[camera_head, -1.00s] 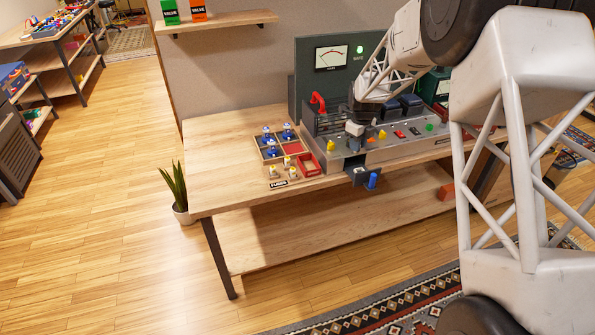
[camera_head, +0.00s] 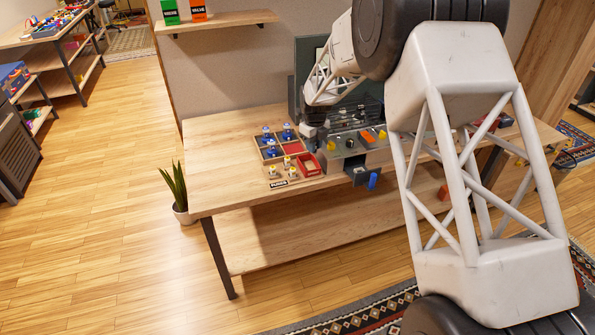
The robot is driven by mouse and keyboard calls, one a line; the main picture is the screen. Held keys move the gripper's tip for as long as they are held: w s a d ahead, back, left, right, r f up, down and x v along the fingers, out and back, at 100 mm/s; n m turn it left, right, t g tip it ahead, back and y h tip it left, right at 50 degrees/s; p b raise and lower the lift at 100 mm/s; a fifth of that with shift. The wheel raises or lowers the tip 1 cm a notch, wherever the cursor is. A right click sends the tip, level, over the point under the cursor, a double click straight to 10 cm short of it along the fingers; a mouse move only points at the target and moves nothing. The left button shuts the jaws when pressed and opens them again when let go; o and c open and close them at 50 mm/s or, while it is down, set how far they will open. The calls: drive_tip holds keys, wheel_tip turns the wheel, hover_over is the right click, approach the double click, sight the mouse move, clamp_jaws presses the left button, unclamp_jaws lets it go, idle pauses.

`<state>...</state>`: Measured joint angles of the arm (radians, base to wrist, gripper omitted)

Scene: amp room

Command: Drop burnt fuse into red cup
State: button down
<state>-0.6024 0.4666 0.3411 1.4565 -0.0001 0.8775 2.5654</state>
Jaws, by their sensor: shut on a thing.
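My gripper (camera_head: 311,146) is at the left end of the grey amp console, low over the table. It is just above and behind the small red open-topped container, the only red cup-like thing here (camera_head: 316,170). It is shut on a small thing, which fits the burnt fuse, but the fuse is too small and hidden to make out. I cannot see inside the container clearly.
The console (camera_head: 350,146) has yellow and orange controls. An open dark hatch (camera_head: 358,174) with a blue handle (camera_head: 372,181) juts from its front. The table's left part (camera_head: 225,150) is clear. A plant (camera_head: 178,195) stands on the floor.

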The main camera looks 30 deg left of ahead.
sight(313, 157)
drive_tip(key=shift+f, duration=0.1)
drive_tip(key=shift+f, duration=2.85)
drive_tip(key=c, duration=0.9)
unclamp_jaws()
drive_tip(key=shift+r, duration=3.9)
